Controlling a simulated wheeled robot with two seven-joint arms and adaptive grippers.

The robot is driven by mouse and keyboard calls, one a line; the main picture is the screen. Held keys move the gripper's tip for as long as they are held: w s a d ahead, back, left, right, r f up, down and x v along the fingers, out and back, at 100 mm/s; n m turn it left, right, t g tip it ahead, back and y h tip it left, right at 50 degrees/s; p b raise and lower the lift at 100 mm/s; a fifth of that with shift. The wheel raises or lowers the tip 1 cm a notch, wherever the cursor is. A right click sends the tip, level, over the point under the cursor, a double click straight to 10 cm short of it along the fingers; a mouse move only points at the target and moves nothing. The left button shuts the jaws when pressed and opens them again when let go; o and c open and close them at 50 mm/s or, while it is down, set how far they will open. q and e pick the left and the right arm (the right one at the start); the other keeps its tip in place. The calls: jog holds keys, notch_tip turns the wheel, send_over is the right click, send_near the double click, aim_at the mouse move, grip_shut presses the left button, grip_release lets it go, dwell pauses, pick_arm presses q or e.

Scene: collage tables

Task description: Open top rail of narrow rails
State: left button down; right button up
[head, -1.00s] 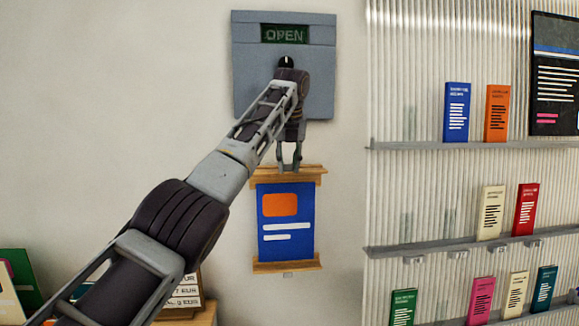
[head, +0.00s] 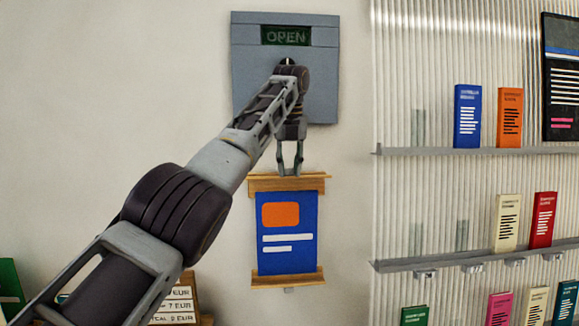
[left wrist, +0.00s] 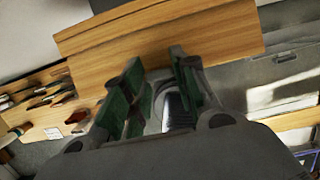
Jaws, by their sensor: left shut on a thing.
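A blue poster (head: 287,235) with an orange block and white lines hangs on the wall between two narrow wooden rails. The top rail (head: 262,184) shows a thin upper strip above a front bar. The bottom rail (head: 288,281) holds the poster's lower edge. My left gripper (head: 290,172) points down from above, its fingertips at the middle of the top rail, shut on it. In the left wrist view, a wooden surface (left wrist: 160,38) lies just beyond the green-padded fingers (left wrist: 158,95); the exact contact is hard to see. My right gripper is out of view.
A grey panel (head: 252,75) with an OPEN sign is on the wall behind my left wrist. At right, grey shelves (head: 440,152) on a ribbed wall hold several coloured booklets. A price sign (head: 174,306) stands at the lower left. The wall left of the poster is clear.

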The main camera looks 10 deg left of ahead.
pick_arm(q)
jog(key=c, duration=1.1)
grip_release()
jog(key=shift+w, duration=0.1)
jog(key=shift+f, duration=0.1)
